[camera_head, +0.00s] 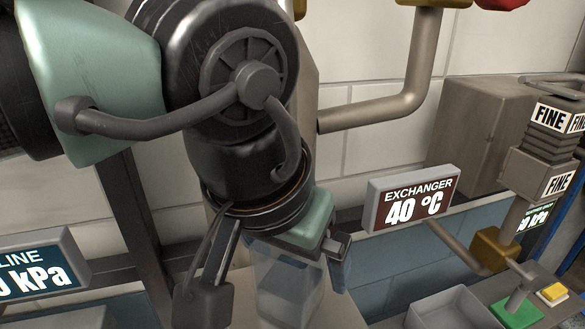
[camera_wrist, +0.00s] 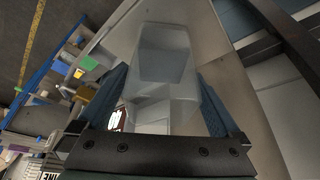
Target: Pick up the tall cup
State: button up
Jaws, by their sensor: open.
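The tall cup (camera_head: 287,288) is a clear, see-through, angular vessel below the end of my arm in the head view; the picture's bottom edge cuts it off. In the wrist view the cup (camera_wrist: 166,60) lies straight ahead, in the middle. My gripper (camera_wrist: 165,92) is open, with one blue-padded finger on each side of the cup. The gripper (camera_head: 295,268) also shows in the head view, right over the cup. I cannot tell whether the pads touch the cup.
An EXCHANGER 40 °C display (camera_head: 411,200) stands right of the gripper, below a pipe (camera_head: 385,107). A kPa display (camera_head: 40,270) stands at the left.

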jog(key=c, duration=1.5)
jog(key=shift+r, duration=0.15)
